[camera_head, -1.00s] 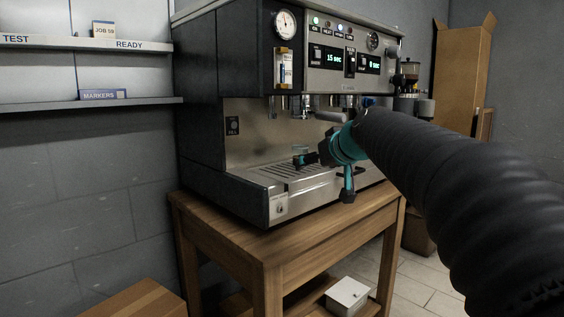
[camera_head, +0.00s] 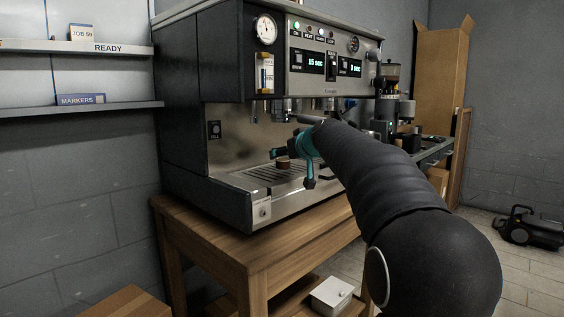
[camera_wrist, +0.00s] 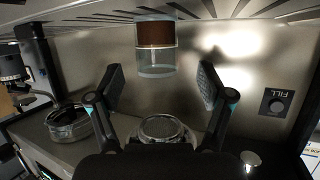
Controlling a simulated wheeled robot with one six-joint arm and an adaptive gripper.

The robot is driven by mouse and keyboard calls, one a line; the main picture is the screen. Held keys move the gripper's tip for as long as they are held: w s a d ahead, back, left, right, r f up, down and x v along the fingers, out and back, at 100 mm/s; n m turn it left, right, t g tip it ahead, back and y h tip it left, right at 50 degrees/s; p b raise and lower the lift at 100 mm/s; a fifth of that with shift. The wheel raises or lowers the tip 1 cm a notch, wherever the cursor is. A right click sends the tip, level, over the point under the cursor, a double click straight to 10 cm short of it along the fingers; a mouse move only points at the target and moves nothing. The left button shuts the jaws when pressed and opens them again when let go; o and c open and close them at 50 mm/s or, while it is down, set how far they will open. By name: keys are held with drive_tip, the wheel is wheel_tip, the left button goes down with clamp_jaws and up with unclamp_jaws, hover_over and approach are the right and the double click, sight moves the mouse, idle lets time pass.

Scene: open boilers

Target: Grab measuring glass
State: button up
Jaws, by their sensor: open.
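The measuring glass (camera_wrist: 156,62) is a small clear cylinder with brown contents. In the wrist view, which is upside down, it stands on the slotted drip tray (camera_wrist: 235,10) of the espresso machine. My gripper (camera_wrist: 161,82) is open, with one dark finger to each side of the glass's line. The glass appears just beyond the fingertips, with clear gaps on both sides. In the head view, the brown glass (camera_head: 283,164) shows on the drip tray beside my gripper (camera_head: 295,168), partly hidden by it.
The espresso machine (camera_head: 185,90) stands on a wooden table (camera_head: 225,245). Its group heads (camera_wrist: 162,128) hang above the tray, close to my gripper. The steel back panel (camera_wrist: 235,65) is behind the glass. A grinder (camera_head: 390,85) stands to the right.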

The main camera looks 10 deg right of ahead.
sight(286, 157)
drive_tip(key=shift+f+p+x, duration=0.15)
drive_tip(key=shift+p+x, duration=0.15)
drive_tip(key=shift+x, duration=1)
drive_tip(key=shift+f+p+x, duration=0.2)
drive_tip(key=shift+p+x, duration=0.05)
drive_tip(key=shift+x, duration=1)
drive_tip(key=shift+s+d, duration=0.1)
drive_tip(key=shift+d, duration=0.1)
drive_tip(key=c, duration=1.3)
drive_tip(key=shift+c, duration=0.5)
drive_tip(key=shift+r, duration=0.15)
